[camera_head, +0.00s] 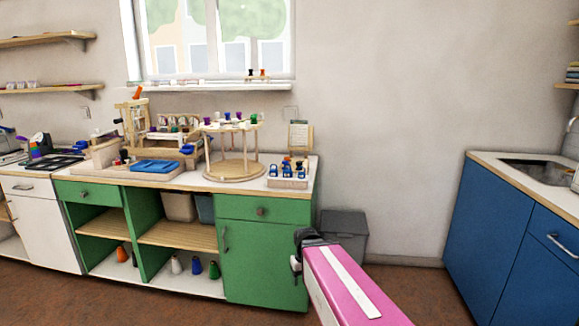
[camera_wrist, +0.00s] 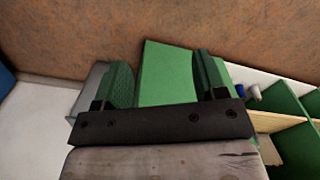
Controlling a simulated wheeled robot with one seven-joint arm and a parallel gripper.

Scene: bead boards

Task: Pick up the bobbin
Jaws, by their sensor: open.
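Several small coloured bobbin-like spools stand on the round wooden rack (camera_head: 236,170) on the counter, with purple, white and green tops. Two small spools (camera_head: 257,73) stand on the windowsill. I cannot tell which one is the bobbin meant. My gripper (camera_head: 297,262) is open in front of the green cabinet's right side, below counter height and apart from all spools. In the wrist view its two fingers (camera_wrist: 163,75) are spread with nothing between them.
The green cabinet (camera_head: 262,262) has open shelves with coloured cones (camera_head: 196,265) at the bottom. A grey bin (camera_head: 345,232) stands right of it. A blue cabinet with a sink (camera_head: 530,175) is at the right. A blue tray (camera_head: 155,166) lies on the counter.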

